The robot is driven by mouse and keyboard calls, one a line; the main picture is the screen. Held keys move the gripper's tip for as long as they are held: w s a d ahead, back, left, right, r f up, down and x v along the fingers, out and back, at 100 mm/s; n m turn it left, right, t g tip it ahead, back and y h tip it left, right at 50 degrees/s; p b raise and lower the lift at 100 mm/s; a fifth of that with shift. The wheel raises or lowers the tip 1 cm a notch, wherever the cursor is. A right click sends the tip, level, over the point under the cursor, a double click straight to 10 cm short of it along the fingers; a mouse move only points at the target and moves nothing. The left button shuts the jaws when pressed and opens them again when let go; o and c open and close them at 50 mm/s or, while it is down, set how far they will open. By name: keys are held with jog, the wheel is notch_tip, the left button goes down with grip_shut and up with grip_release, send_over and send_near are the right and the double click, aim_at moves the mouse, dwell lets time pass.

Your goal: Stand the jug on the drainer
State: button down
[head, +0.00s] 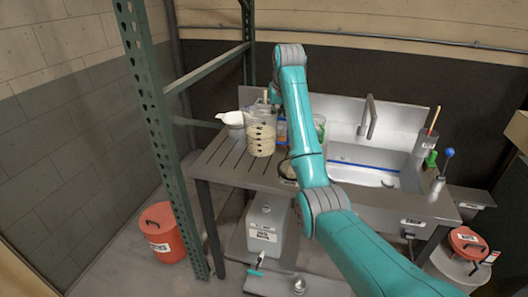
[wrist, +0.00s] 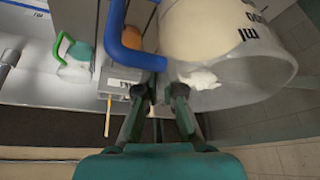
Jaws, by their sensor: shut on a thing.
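The jug (head: 261,137) is clear, with beige contents and dark markings. In the head view it is upright at the back of the slatted drainer (head: 226,169), left of my arm. I cannot tell whether its base touches the slats. In the wrist view the jug (wrist: 222,35) fills the upper right, with printed ml marks and a blue handle (wrist: 118,45). My gripper (wrist: 163,88) is shut on the lower end of that handle. In the head view my arm hides the gripper and most of the handle. A white blob (wrist: 198,78) shows on the jug near the fingers.
A white vessel (head: 231,119) stands close left of the jug. A sink (head: 375,165) with a tap (head: 369,115) lies to the right. A green rack post (head: 160,120) rises at the left front. The drainer's front left slats are clear. A green-handled container (wrist: 75,58) shows in the wrist view.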

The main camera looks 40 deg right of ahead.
aim_at(274, 138)
jog(key=shift+w, duration=0.4)
jog(key=shift+w+f, duration=0.15)
jog(key=shift+f, duration=4.75)
jog(key=c, duration=1.3)
grip_release()
jog(key=shift+f, duration=0.1)
